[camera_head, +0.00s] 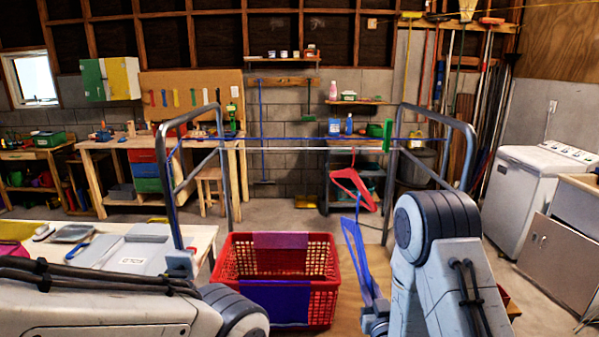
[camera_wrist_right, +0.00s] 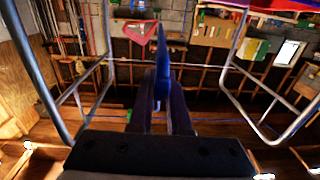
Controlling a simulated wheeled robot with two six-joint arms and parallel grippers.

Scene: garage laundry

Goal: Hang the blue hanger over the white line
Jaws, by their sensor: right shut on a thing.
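The blue hanger (camera_head: 358,250) is in my right gripper (camera_head: 375,308), tilted up in front of the rack and right of the red basket. In the right wrist view, the right gripper (camera_wrist_right: 161,108) is shut on the hanger (camera_wrist_right: 163,60), seen edge-on between the fingers. The white line (camera_head: 300,148) runs across the rack just below a blue line (camera_head: 290,138). The hanger's top is below the white line in the head view and appears apart from it. My left arm shows at bottom left, but its gripper is out of view.
A red hanger (camera_head: 352,188) hangs near the rack's right side, close to the blue hanger. A green clip (camera_head: 387,134) is at the lines' right part. Grey rack posts (camera_head: 440,112) stand either side. A red basket (camera_head: 322,270) sits below; a white-topped table (camera_head: 205,238) is left.

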